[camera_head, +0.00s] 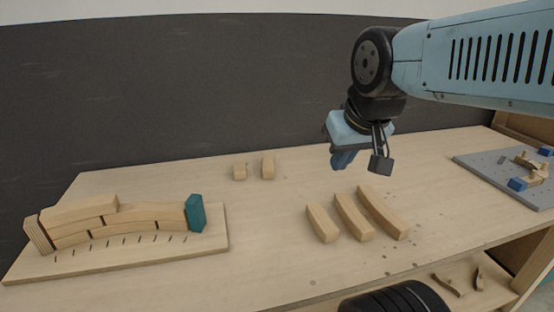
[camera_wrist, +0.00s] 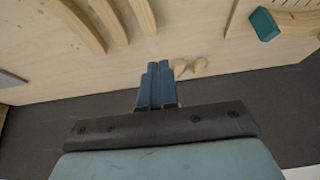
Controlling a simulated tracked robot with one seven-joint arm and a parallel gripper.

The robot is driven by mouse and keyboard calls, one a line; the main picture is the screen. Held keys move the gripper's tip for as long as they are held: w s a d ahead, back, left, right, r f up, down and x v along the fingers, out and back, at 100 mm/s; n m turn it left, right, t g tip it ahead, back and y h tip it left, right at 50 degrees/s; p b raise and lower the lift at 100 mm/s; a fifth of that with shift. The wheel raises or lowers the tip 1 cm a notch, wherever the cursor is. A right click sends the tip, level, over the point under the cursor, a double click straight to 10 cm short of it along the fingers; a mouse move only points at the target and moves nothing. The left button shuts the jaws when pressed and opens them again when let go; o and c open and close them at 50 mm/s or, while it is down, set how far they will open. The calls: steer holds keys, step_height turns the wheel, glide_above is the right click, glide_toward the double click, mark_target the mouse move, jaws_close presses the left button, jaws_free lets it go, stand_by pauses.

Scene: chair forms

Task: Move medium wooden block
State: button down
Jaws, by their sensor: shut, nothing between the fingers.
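Three curved wooden blocks of graded length lie side by side on the table. The medium wooden block (camera_head: 353,217) is the middle one, between a shorter block (camera_head: 322,224) on its left and a longer block (camera_head: 384,213) on its right. In the wrist view the medium block (camera_wrist: 109,20) lies at the top, left of centre, partly cut off by the frame edge. My gripper (camera_head: 343,161) hangs above the table behind these blocks, apart from them. In the wrist view its blue fingers (camera_wrist: 158,68) are together with nothing between them.
A wooden base board (camera_head: 150,256) at the left holds stacked curved blocks (camera_head: 120,220) and a teal end block (camera_head: 195,213). Two small wooden pieces (camera_head: 253,168) stand near the back. A grey board (camera_head: 500,178) with blue parts is at the right. Bare table lies between.

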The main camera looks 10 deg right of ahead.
mark_target(268, 166)
steer(key=shift+w, duration=0.15)
steer(key=w+r+m+g+y, duration=0.2)
steer(key=w+m+g, duration=0.15)
steer(key=w, duration=0.85)
steer(key=w+d+f+m+g+y, duration=0.1)
steer(key=w+d+f+m, duration=0.15)
steer(key=w, duration=0.55)
steer(key=w+d+f+m+g+y, duration=0.1)
steer(key=w+d+f+m+y, duration=0.15)
steer(key=w, duration=0.45)
steer(key=w+d+f+m+g+y, duration=0.1)
steer(key=w+f+m, duration=0.3)
steer(key=w, duration=0.4)
steer(key=w+d+f+m+y, duration=0.3)
steer(key=w+d+f+m, duration=0.15)
steer(key=w+f, duration=0.55)
steer(key=shift+n+h, duration=0.25)
steer(key=shift+n, duration=0.05)
steer(key=x, duration=0.6)
steer(key=s+x, duration=0.1)
steer(key=x, duration=0.2)
steer(key=shift+s+d+f, duration=0.1)
steer(key=shift+d+f, duration=0.05)
steer(key=shift+f, duration=0.4)
steer(key=shift+s+a, duration=0.15)
steer(key=shift+a, duration=0.95)
steer(key=shift+s+a, duration=0.1)
steer(key=shift+a, duration=0.75)
